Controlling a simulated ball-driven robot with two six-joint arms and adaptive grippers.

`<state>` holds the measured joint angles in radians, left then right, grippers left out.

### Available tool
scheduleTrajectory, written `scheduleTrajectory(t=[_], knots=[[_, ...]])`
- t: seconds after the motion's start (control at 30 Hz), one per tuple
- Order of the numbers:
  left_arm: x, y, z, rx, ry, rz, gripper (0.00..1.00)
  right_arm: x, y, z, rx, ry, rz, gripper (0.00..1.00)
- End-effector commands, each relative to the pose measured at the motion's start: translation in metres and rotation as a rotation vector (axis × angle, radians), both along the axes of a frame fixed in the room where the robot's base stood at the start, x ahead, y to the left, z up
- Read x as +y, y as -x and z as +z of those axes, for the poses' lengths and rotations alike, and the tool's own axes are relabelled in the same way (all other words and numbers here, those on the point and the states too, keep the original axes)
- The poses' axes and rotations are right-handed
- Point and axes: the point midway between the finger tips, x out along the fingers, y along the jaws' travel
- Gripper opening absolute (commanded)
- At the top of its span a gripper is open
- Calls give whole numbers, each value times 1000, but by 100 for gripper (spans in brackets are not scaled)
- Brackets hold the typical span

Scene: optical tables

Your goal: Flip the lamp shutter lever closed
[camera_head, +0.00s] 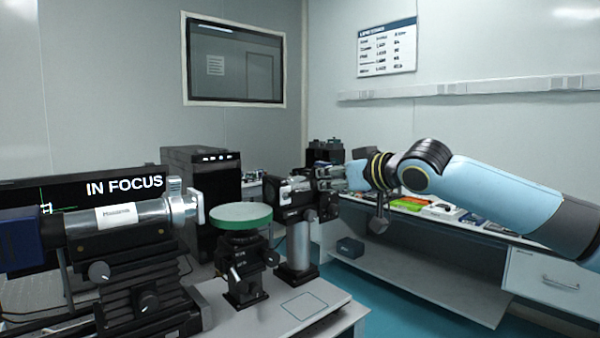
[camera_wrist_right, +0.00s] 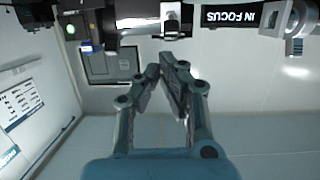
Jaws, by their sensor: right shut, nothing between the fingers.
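The lamp (camera_head: 293,191) is a dark and silver housing on a thick post at the right of the near optical table. I cannot clearly make out its shutter lever; the right end of the housing is partly confused with my gripper. My right gripper (camera_head: 326,172) is at the lamp's right end, close to it; I cannot tell whether they touch. In the right wrist view the picture is upside down, and my right gripper (camera_wrist_right: 168,70) has its fingers together with nothing between them. My left gripper is not in view.
A round stage with a green rim (camera_head: 241,223) stands left of the lamp. A silver lens barrel (camera_head: 120,217) and an IN FOCUS screen (camera_head: 125,187) are at far left. A black computer tower (camera_head: 202,178) stands behind. A side bench (camera_head: 440,238) holds small items at right.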

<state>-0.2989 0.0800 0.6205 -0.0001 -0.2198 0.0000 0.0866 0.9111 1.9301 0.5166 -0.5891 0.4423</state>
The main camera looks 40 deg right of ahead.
Motion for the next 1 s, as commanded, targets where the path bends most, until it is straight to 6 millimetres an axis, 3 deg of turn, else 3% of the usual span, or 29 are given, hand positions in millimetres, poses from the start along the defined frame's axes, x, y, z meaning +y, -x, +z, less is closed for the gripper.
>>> scheduleTrajectory(t=[0.03, 0.07, 0.2, 0.67, 1.0], knots=[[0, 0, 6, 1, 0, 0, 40, 4, 0, 24, -23, 2, 15, 0], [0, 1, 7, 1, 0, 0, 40, 6, 0, 32, -32, 1, 21, 0], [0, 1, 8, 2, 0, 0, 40, 11, 0, 48, -50, -5, 36, 0], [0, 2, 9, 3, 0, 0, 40, 9, -9, 45, -53, -10, 30, 0], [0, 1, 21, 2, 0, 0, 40, 16, -68, 36, -51, -13, 33, 0]])
